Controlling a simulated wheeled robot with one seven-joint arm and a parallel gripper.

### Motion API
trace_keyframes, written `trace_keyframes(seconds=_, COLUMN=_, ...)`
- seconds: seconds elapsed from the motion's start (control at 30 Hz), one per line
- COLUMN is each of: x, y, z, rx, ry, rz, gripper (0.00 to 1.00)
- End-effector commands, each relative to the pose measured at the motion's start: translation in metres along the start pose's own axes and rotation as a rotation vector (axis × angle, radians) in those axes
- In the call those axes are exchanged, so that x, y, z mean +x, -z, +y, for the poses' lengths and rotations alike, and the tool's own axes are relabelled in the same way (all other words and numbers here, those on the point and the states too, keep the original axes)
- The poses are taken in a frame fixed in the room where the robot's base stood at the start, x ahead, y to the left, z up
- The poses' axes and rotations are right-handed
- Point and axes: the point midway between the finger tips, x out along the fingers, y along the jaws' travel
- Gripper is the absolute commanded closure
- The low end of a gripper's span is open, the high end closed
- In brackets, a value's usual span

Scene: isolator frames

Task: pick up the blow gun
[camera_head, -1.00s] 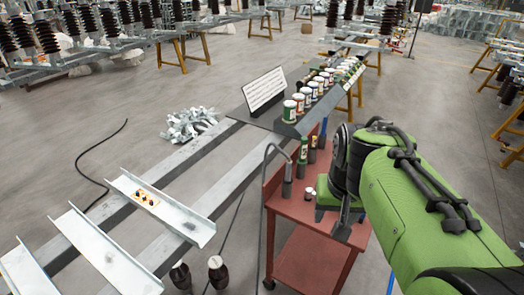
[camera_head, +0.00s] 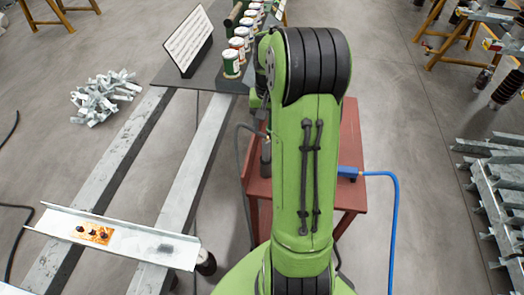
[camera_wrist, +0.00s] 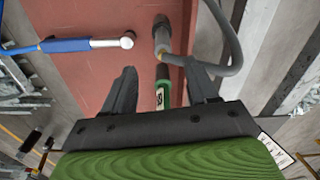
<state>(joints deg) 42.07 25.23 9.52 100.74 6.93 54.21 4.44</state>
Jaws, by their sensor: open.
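The blow gun looks to be the blue tool with a silver barrel (camera_wrist: 70,44) lying on the red cart, left of my gripper in the wrist view. In the head view its blue body (camera_head: 348,172) shows right of my arm, with a blue hose running off the cart. My gripper (camera_wrist: 162,88) is open over the cart, its two dark fingers apart. It is not touching the blue tool. In the head view my arm hides the gripper and part of the cart.
The red cart (camera_head: 350,135) is bare around the blue tool. Several cans (camera_head: 232,63) line a dark shelf (camera_head: 175,75) behind.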

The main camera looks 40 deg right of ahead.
Motion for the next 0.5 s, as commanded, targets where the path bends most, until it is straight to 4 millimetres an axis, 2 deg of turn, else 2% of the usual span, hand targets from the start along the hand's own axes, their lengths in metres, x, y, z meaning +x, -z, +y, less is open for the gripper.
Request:
trace_keyframes(seconds=0.03, x=0.017, y=-0.001, z=-0.001, rx=-0.002, ry=0.000, rz=-0.006, gripper=0.42)
trace_keyframes(seconds=0.1, x=0.035, y=-0.001, z=-0.001, rx=-0.002, ry=0.001, rz=-0.005, gripper=0.42)
trace_keyframes(seconds=0.2, x=0.053, y=-0.001, z=-0.001, rx=-0.002, ry=0.000, rz=-0.003, gripper=0.42)
trace_keyframes(seconds=0.37, x=0.071, y=-0.002, z=-0.001, rx=-0.001, ry=0.000, rz=-0.003, gripper=0.42)
trace_keyframes(seconds=0.5, x=0.099, y=-0.005, z=-0.002, rx=-0.002, ry=0.001, rz=-0.004, gripper=0.42)
